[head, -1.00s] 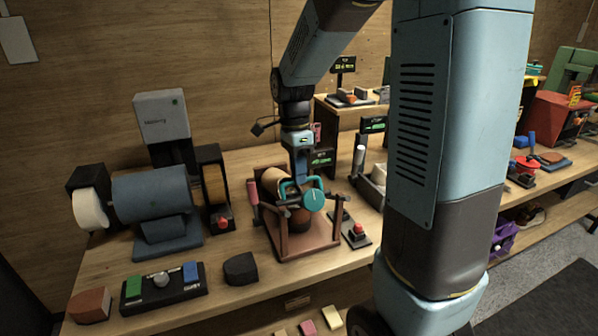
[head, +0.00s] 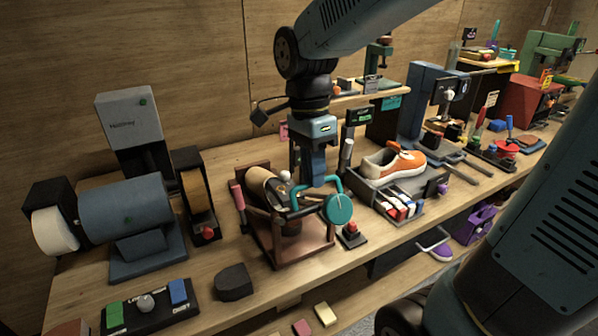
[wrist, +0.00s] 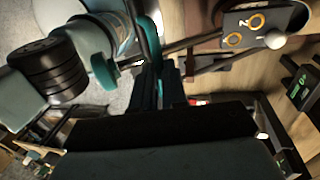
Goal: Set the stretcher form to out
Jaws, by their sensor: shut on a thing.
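The stretcher is a reddish-brown wooden frame (head: 292,252) on the table, with a tan rounded form (head: 262,186) lying in it. A teal handle (head: 334,184) with a round teal dial (head: 339,209) is at the frame's right side. My gripper (head: 312,184) reaches down from above and is shut on the teal handle. In the wrist view the dark fingers (wrist: 160,88) close around the teal handle (wrist: 149,38). A white ball knob (head: 285,176) is behind the handle. It also shows in the wrist view (wrist: 274,39) by a dark plate with orange rings (wrist: 245,30).
A blue-grey drum machine (head: 128,212) stands left. A dark block (head: 233,283) and a button panel (head: 150,306) lie in front. A red button (head: 351,228) sits close right of the frame. An orange-white sneaker (head: 395,162) rests farther right.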

